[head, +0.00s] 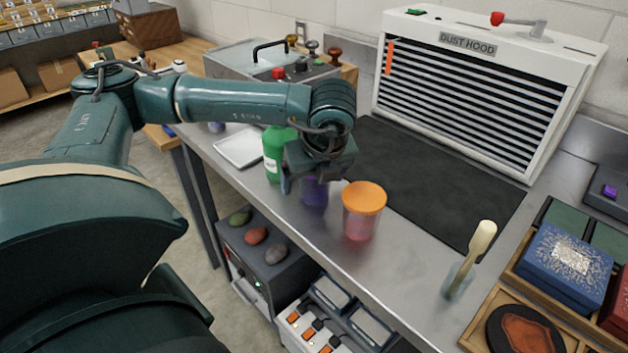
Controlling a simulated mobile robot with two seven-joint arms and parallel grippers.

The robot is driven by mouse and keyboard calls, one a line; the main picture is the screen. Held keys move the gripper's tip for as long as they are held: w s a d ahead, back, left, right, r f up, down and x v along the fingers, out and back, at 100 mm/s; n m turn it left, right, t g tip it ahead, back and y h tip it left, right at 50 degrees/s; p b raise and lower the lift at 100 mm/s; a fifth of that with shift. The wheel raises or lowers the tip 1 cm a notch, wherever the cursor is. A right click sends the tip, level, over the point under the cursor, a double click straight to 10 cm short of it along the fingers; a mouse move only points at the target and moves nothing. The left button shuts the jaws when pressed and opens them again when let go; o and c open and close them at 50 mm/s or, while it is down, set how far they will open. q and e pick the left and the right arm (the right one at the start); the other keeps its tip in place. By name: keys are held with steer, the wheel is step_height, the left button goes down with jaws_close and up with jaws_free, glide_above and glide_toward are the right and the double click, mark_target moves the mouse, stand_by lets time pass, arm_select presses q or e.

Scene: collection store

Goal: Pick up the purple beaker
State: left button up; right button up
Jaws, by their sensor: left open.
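The purple beaker (315,192) stands on the steel bench, partly hidden under my left gripper. My left gripper (312,184) is open and points down over the beaker. One finger shows just left of the beaker; the other finger is hard to make out. I cannot tell whether either finger touches the beaker. My right gripper is not in view.
A green bottle (274,155) stands close left of the gripper. A clear pinkish jar with an orange lid (364,198) stands close right. A white tray (240,148), a dark mat (430,180), the dust hood (480,85) and a brush in a glass (468,262) are around.

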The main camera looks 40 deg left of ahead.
arm_select(q)
steer(key=shift+c, duration=0.5)
steer(key=c, duration=1.1)
steer(key=shift+r, duration=0.2)
